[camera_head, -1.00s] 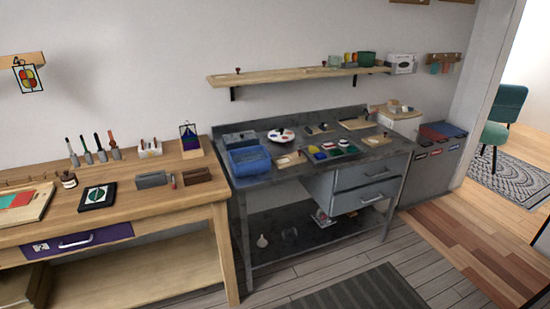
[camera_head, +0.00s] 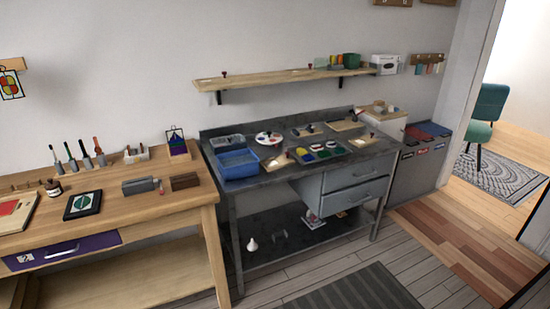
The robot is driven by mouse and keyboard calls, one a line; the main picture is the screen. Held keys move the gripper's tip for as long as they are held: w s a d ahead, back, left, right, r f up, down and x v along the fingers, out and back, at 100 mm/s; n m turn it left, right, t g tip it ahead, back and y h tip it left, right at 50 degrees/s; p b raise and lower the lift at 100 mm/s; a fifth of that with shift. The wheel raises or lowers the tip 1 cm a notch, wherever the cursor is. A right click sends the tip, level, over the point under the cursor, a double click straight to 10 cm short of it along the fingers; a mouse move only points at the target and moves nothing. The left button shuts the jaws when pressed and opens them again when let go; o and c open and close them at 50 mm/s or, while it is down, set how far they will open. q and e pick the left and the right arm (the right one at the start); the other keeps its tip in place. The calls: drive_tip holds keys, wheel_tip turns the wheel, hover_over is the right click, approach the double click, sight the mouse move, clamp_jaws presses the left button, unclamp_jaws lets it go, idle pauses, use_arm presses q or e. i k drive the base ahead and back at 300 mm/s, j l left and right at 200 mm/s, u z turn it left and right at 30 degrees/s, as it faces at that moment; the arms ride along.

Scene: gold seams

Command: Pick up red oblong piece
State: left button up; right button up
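No gripper is in view. A group of small coloured pieces lies on the dark metal workbench (camera_head: 225,200), with a yellow piece (camera_head: 301,151) at its left and green and blue ones beside it. Red also shows in this group, but it is too small to tell its shape. A round white dish (camera_head: 268,138) with small coloured spots sits behind them. A red patch shows on the board (camera_head: 20,216) at the far left. I cannot tell which red thing is the oblong piece.
A blue basket (camera_head: 239,165) stands on the metal bench's left. A wooden bench (camera_head: 130,205) with tools adjoins it on the left. A wall shelf (camera_head: 270,77) hangs above. Grey bins (camera_head: 415,170) stand right. Floor with a dark mat (camera_head: 355,290) lies clear in front.

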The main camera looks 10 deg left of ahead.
sight(315, 148)
drive_tip(key=i+j+z, duration=0.45)
drive_tip(key=i, duration=0.15)
drive_tip(key=i+j+z, duration=0.4)
drive_tip(key=i+j, duration=0.05)
drive_tip(key=i, duration=0.05)
